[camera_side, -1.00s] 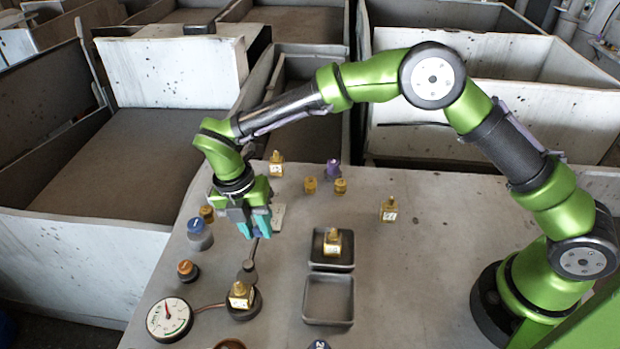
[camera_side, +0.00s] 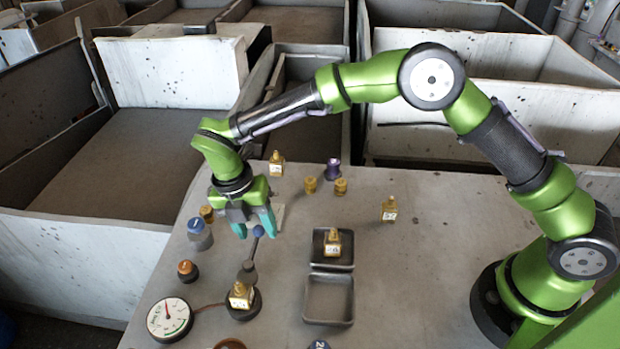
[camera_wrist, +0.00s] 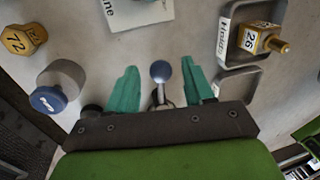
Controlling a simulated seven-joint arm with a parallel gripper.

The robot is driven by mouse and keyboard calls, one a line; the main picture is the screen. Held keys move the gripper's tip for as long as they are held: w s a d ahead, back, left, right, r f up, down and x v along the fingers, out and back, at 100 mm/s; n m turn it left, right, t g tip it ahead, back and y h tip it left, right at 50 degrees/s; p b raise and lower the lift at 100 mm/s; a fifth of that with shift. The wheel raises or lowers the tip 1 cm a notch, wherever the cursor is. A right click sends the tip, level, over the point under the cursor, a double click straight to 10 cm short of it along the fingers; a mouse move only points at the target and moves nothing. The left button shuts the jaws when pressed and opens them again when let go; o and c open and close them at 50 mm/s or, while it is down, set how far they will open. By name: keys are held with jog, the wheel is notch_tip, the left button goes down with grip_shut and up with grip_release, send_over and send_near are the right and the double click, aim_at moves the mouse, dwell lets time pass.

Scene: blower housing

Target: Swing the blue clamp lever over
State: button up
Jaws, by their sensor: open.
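The clamp lever's round blue knob (camera_side: 258,231) tops a thin grey arm that runs down to a dark pivot. In the wrist view the blue knob (camera_wrist: 160,72) sits in the gap between my two teal fingers, with clear space on both sides. My gripper (camera_side: 257,232) is open, fingers pointing down on either side of the knob; it also shows in the wrist view (camera_wrist: 160,68). Near the lever's pivot, a gold labelled part (camera_side: 240,297) sits on a dark round base. The lower lever is hidden in the wrist view.
A blue-capped grey cylinder (camera_side: 198,236) and an orange-topped button (camera_side: 187,270) stand left of the lever. A dial gauge (camera_side: 169,319) lies at front left. Two trays, one empty (camera_side: 328,321), stand to the right.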

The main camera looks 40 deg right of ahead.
notch_tip(320, 180, up, 17)
jog(key=w+a, duration=0.2)
jog(key=shift+a+f, duration=0.2)
jog(key=shift+w, duration=0.1)
jog(key=s+d+r+m+t+y, duration=0.1)
jog(key=s+d+m+t, duration=0.3)
jog(key=s+d+m, duration=0.6)
jog(key=s+d+r+m+t+y, duration=0.2)
jog(key=s+d+m+t, duration=0.2)
jog(key=s+d+m, duration=0.6)
jog(key=d+m, duration=0.6)
jog(key=m, duration=0.5)
jog(key=shift+s+r+t+y, duration=0.3)
jog(key=shift+t, duration=0.1)
